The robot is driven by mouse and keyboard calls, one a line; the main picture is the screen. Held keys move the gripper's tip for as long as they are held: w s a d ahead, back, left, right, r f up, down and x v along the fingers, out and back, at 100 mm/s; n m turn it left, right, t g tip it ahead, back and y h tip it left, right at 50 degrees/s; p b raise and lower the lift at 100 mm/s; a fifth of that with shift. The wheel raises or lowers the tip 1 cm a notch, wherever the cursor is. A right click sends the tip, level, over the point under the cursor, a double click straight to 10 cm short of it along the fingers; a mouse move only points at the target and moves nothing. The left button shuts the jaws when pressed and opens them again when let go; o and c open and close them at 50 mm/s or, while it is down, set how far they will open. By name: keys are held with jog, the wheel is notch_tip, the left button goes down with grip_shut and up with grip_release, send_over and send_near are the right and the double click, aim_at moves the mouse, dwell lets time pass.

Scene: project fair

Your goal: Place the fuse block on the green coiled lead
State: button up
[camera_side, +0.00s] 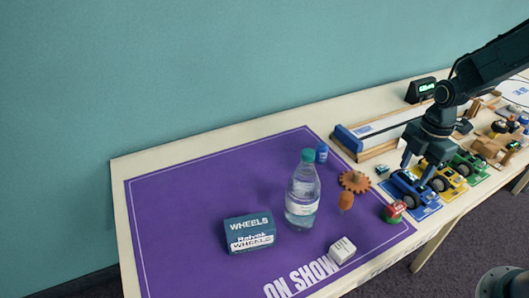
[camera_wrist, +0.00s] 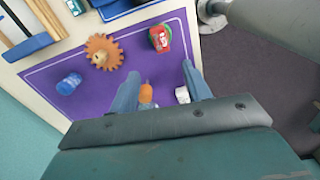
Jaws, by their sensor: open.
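A small red block with a pale label, which looks like the fuse block (camera_side: 397,207), sits at the right edge of the purple mat. A green ring shows under and around it, apparently the green coiled lead (camera_side: 390,216); its coils are too small to make out. In the wrist view the red block (camera_wrist: 160,40) rests within the green rim (camera_wrist: 167,30), beyond the fingertips. My gripper (camera_side: 420,174) is open and empty, raised near the blue toy car and apart from the red block. In the wrist view, my gripper's fingers (camera_wrist: 161,70) are spread.
On the purple mat (camera_side: 190,220) stand a water bottle (camera_side: 302,200), a wheels box (camera_side: 250,233), a white block (camera_side: 342,250), a brown-orange item (camera_side: 346,201), a gear (camera_side: 354,181) and a blue cylinder (camera_side: 322,153). Toy cars (camera_side: 412,190) crowd the right. The mat's left is clear.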

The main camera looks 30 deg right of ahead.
jog(key=s+a+r+m+t, duration=0.2)
jog(key=s+a+r+m, duration=0.1)
jog(key=s+r+m, duration=0.5)
jog(key=s+a+r+m+t, duration=0.3)
jog(key=s+r+m, duration=0.5)
jog(key=r, duration=0.3)
jog(key=shift+a+r+m, duration=0.3)
jog(key=shift+m, duration=0.3)
